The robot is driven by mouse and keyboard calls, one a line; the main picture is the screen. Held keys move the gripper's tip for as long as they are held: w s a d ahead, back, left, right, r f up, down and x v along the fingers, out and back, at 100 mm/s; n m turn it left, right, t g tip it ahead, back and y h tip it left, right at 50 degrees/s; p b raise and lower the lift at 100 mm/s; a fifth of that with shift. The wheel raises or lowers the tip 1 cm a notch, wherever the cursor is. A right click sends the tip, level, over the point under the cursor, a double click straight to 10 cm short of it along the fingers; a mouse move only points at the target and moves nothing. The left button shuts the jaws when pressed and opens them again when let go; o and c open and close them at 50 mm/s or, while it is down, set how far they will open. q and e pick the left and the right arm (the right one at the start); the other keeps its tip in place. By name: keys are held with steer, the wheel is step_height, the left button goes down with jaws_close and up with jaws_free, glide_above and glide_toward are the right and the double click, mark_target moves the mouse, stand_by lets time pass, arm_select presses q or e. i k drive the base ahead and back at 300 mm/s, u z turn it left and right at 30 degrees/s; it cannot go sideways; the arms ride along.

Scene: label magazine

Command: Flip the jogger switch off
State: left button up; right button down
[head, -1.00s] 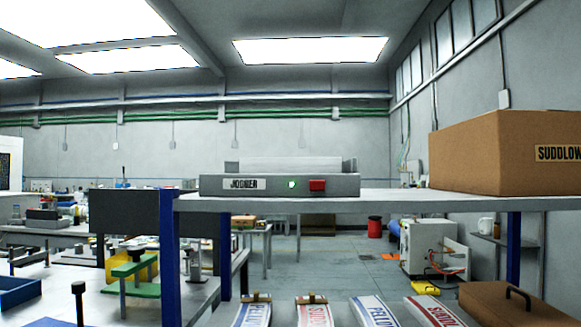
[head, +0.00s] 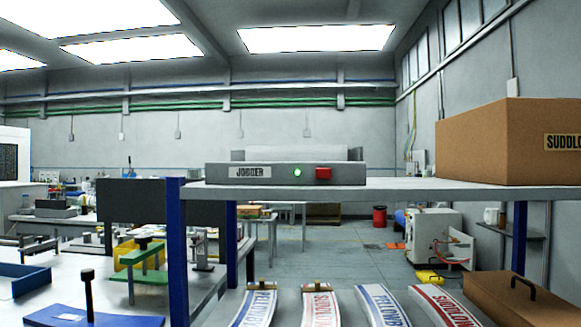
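The jogger (head: 285,174) is a grey box with a "JOGGER" label on its front, standing on the upper shelf (head: 400,189) in the head view. A small green light (head: 297,173) glows between the label and the switch. A pale tray-like top rises behind the front panel. Neither of my grippers shows in the head view.
A cardboard box (head: 500,150) stands on the shelf's right end. Below, several printed label stacks (head: 318,305) and a brown lidded box with a handle (head: 515,300) lie on a lower level. Blue posts (head: 176,250) hold the shelf. The shelf between jogger and cardboard box is clear.

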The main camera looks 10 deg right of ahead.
mark_target(321, 173)
steer(key=k, duration=1.3)
steer(key=u, duration=0.7)
steer(key=i, duration=1.75)
steer(key=z, duration=0.75)
